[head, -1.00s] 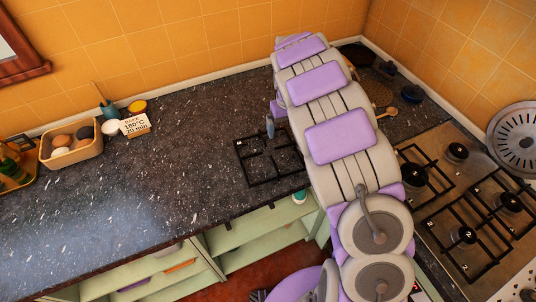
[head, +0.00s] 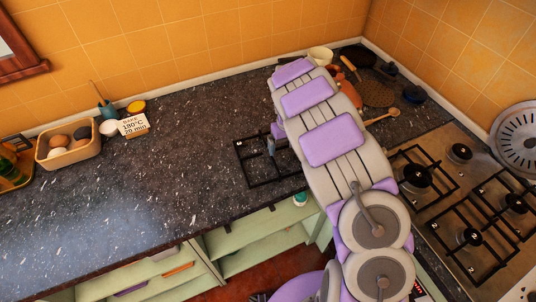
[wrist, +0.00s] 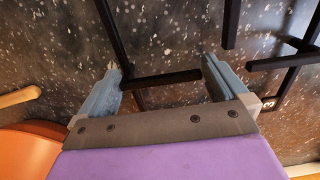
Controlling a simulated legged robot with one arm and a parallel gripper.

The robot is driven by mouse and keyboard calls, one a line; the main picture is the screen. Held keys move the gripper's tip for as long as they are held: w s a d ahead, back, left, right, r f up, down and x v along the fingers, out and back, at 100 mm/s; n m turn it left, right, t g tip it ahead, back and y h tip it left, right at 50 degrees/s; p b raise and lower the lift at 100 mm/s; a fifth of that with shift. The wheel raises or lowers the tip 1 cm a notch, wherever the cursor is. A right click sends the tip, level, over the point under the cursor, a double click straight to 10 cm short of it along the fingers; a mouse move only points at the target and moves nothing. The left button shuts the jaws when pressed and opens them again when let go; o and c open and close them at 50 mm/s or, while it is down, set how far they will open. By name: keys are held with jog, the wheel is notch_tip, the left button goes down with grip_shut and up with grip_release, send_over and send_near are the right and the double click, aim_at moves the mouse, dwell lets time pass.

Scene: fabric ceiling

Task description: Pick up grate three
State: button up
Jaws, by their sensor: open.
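Grate three (head: 242,163) is a black square grate lying flat on the dark speckled counter, left of the hob. My arm covers its right side in the head view. In the wrist view, a small "3" tag shows near its bars. My gripper (wrist: 160,68) is open, with its two blue-grey fingers on either side of one black grate bar (wrist: 163,79). The fingers look apart from each other with the bar crossing between them. In the head view, my gripper (head: 271,146) is over the grate, partly hidden by my arm. Contact cannot be told.
The hob (head: 440,165) with other black grates is at the right. The counter between is clear.

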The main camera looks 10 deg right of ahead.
jog(key=shift+c, duration=0.3)
jog(key=c, duration=1.1)
jog(key=shift+r, duration=0.1)
